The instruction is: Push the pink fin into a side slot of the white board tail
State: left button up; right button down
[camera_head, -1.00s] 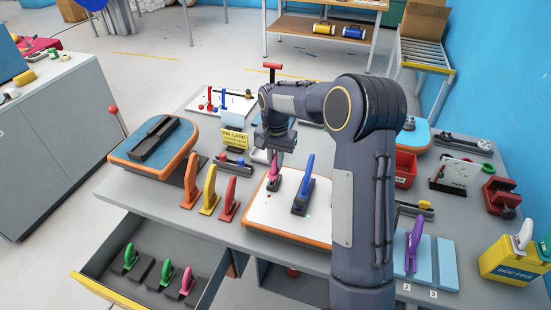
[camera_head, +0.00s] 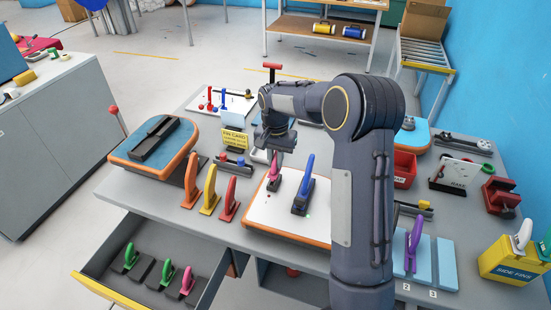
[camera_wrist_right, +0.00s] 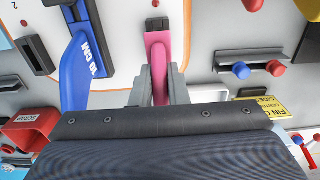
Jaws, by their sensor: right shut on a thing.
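The pink fin (camera_head: 275,174) is upright at a dark side slot box (camera_wrist_right: 157,24) on the white board tail (camera_head: 262,216). How deep its base sits in the slot I cannot tell. My right gripper (camera_head: 275,157) is above the fin, pointing down. In the right wrist view, its grey fingers (camera_wrist_right: 159,84) are shut on the pink fin (camera_wrist_right: 163,55), one on each side. A blue fin (camera_head: 306,176) marked "10 CM" stands in the longer dark middle box, beside the pink fin. My left gripper is out of view.
Orange, yellow and red fins (camera_head: 210,188) stand left of the board. A blue board tail (camera_head: 170,130) lies further left. A yellow card (camera_head: 235,141) stands behind. An open drawer (camera_head: 130,285) with several fins juts out in front. A red bin (camera_head: 404,170) is to the right.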

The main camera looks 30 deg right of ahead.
aim_at(275, 166)
jog(key=shift+f+b, duration=1.05)
jog(key=shift+f, duration=0.55)
jog(key=c, duration=1.3)
grip_release()
jog(key=shift+c, duration=0.2)
notch_tip(275, 166, up, 7)
jog(key=shift+r+b, duration=0.2)
jog(key=shift+b, duration=0.2)
jog(key=shift+r, duration=0.2)
